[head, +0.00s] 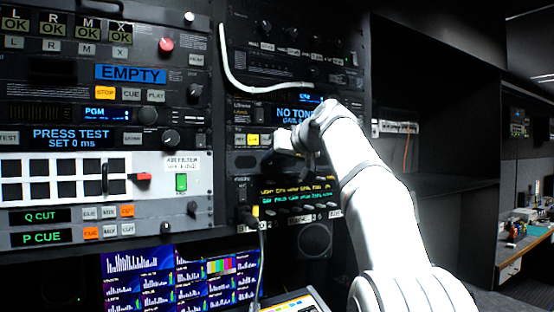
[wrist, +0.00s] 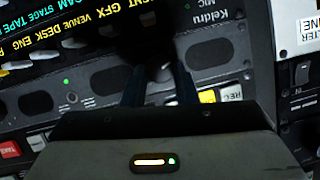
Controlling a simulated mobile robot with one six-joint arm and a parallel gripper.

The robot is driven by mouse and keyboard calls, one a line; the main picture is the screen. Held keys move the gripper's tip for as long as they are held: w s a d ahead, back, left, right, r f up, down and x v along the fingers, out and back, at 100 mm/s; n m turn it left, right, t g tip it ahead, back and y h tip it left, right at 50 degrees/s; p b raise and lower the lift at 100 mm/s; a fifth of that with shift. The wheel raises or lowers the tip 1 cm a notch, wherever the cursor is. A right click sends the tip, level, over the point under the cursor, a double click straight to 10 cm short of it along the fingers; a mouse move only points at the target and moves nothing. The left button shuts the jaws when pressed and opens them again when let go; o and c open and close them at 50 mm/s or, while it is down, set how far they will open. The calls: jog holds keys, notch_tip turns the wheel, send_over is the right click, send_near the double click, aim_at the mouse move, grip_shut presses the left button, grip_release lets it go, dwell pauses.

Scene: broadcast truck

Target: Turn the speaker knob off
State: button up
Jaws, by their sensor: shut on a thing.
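My gripper (head: 284,160) is at the dark rack panel below the blue NO TONE display in the head view. In the wrist view the two dark fingers of my gripper (wrist: 160,78) reach to the panel face and close around a dark round knob (wrist: 161,70). The knob is mostly in shadow between the fingertips, so its pointer and setting cannot be read. In the head view the wrist and hand hide the knob. Its own label is not readable.
Below my arm are a yellow-green text display (head: 295,190) and a speaker grille (head: 315,240). A white cable (head: 227,65) loops above. Dark open space lies to the right.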

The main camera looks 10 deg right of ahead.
jog(key=shift+a+f+n+h+b, duration=0.1)
jog(key=shift+a+n+h+b, duration=0.05)
jog(key=shift+n+h, duration=0.5)
jog(key=shift+a+f+n+h+b, duration=0.15)
jog(key=shift+n+h, duration=0.3)
jog(key=shift+n, duration=0.4)
jog(key=shift+d, duration=0.1)
jog(key=o, duration=1)
jog(key=shift+r+t, duration=0.15)
jog(key=shift+t, duration=0.15)
jog(key=b+v, duration=0.1)
jog(key=v, duration=0.7)
jog(key=shift+b, duration=0.3)
